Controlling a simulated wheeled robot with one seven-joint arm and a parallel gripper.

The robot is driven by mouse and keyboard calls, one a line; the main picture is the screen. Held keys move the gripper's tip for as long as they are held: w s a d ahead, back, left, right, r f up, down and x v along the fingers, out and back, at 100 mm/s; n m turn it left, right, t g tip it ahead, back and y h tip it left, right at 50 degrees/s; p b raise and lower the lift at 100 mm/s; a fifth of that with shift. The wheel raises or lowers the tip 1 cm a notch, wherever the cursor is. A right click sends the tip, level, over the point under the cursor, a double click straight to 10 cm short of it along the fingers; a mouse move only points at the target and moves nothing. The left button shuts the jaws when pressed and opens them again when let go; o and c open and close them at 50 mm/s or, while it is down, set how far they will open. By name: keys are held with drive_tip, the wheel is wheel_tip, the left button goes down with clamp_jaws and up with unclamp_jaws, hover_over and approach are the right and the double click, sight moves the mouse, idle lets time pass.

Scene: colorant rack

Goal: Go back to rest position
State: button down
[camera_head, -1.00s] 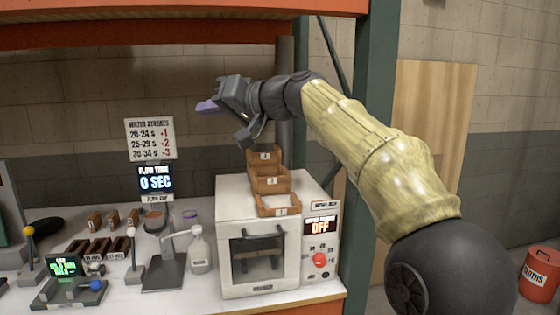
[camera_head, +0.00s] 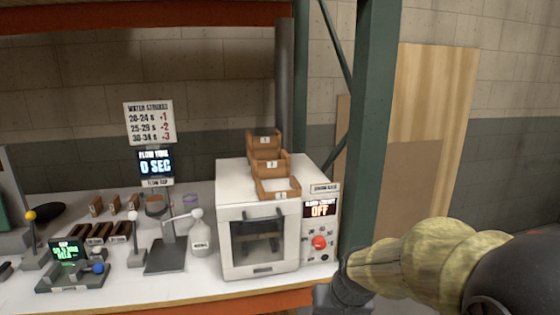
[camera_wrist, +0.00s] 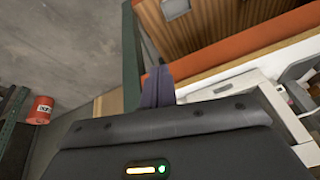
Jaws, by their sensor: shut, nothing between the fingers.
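My gripper (camera_wrist: 158,86) shows in the wrist view as dark purple fingers held together, with nothing between them. It points out past the orange front edge of the bench. In the head view my arm is folded low at the bottom right, in front of the bench's right end. My gripper is apart from the bench items.
A white oven (camera_head: 258,239) with stacked brown bins (camera_head: 277,187) on top stands at the bench's right end. A green rack post (camera_head: 373,130) rises beside it. In the wrist view a red bucket (camera_wrist: 41,110) stands on open grey floor.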

drive_tip(key=s+d+f+g+h, duration=0.15)
drive_tip(key=s+d+f, duration=0.35)
drive_tip(key=s, duration=0.5)
drive_tip(key=w+p+v, duration=0.2)
drive_tip(key=p+v, duration=0.8)
drive_tip(key=p, duration=0.2)
drive_tip(key=shift+w+a+r, duration=0.2)
drive_tip(key=shift+w+r, duration=0.15)
drive_tip(key=shift+r, duration=0.3)
idle(0.7)
